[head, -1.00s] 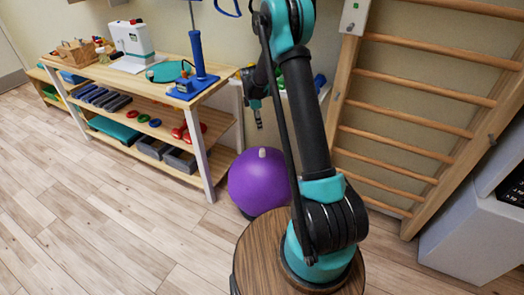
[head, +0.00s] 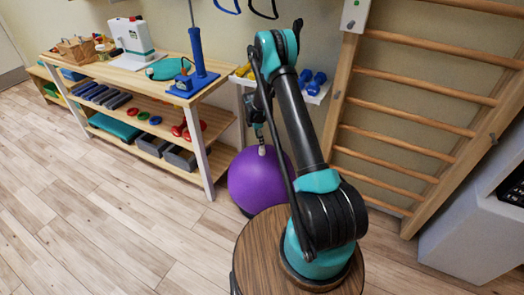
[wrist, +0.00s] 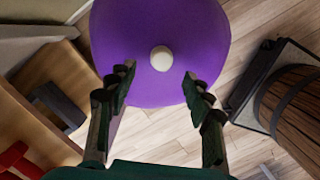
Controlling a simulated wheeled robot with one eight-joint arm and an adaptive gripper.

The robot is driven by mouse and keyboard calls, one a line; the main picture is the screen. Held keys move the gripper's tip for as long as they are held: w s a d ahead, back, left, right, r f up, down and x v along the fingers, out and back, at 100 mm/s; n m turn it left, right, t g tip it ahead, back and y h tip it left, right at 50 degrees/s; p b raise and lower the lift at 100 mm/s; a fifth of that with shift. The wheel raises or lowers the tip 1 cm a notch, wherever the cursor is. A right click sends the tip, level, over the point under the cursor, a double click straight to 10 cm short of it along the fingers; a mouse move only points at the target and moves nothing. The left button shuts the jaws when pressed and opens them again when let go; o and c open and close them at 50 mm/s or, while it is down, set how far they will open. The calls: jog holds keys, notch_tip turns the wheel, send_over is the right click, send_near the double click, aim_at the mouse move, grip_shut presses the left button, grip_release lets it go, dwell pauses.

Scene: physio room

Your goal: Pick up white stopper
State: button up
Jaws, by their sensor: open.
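The white stopper (wrist: 161,58) sits on top of a purple ball (wrist: 120,35) in the wrist view. In the head view the stopper (head: 263,150) shows small on the ball (head: 257,182), right below my gripper (head: 260,134). In the wrist view my gripper (wrist: 158,88) is open, its two dark fingers spread left and right of the stopper's line, with nothing between the tips. The stopper lies a little beyond the fingertips, roughly centred between them. I cannot tell the exact height gap.
A wooden shelf (head: 150,78) with a blue post stand (head: 197,60) and weights stands left of the ball. Wooden wall bars (head: 400,118) rise at the right. A rack with blue dumbbells (head: 314,84) is behind my arm. The wooden floor (head: 110,225) at front left is clear.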

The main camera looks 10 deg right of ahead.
aim_at(262, 150)
jog(key=shift+d+f, duration=0.15)
jog(key=shift+f, duration=0.8)
jog(key=shift+d+f, duration=0.2)
jog(key=shift+f, duration=0.7)
jog(key=shift+d+f, duration=0.15)
jog(key=shift+f, duration=0.8)
jog(key=c, duration=1)
jog(key=shift+r, duration=0.1)
